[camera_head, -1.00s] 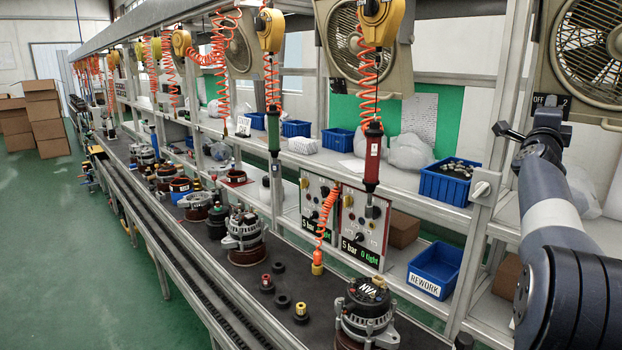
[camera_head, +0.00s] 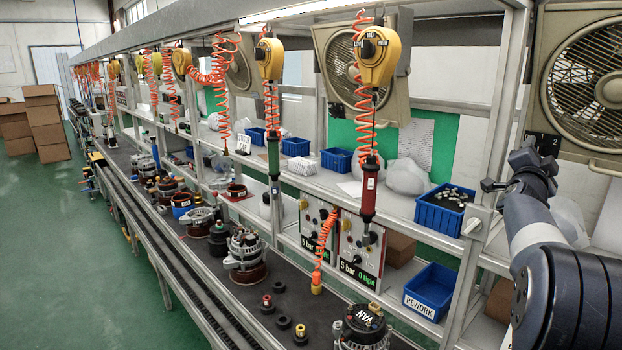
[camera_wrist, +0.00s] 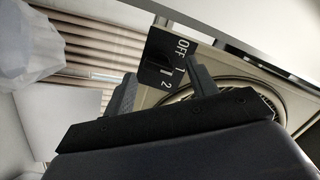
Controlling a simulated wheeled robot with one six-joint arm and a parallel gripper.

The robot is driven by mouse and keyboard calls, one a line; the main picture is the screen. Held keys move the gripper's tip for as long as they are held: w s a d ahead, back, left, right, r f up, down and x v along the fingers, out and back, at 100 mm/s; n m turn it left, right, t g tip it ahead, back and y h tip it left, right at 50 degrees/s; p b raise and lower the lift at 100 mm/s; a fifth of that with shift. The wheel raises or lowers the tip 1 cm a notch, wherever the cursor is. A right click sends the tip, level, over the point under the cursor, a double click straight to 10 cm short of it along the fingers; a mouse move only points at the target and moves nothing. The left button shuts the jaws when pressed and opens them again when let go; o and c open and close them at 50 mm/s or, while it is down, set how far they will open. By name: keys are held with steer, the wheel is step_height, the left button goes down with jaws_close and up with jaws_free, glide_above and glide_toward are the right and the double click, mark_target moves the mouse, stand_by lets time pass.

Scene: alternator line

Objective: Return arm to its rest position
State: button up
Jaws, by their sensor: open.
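My gripper (camera_head: 508,165) is at the right of the head view, at the end of my raised dark arm. It is level with the upper shelf, to the right of the blue bin of small parts. In the wrist view, the two dark fingers of my gripper (camera_wrist: 162,84) stand apart with nothing held between them. Behind them are a black switch plate (camera_wrist: 162,55) marked OFF, 1 and 2 and part of a round fan grille (camera_wrist: 262,100). Whether the fingers touch anything behind them cannot be told.
A large fan (camera_head: 590,85) stands behind my arm. A blue parts bin (camera_head: 443,216) is on the upper shelf, and a blue REWORK bin (camera_head: 418,305) is below. A red hanging driver (camera_head: 369,190) and alternators (camera_head: 245,256) line the bench. Green floor (camera_head: 90,260) is open at left.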

steer(key=b+v, duration=0.3)
steer(key=v, duration=0.7)
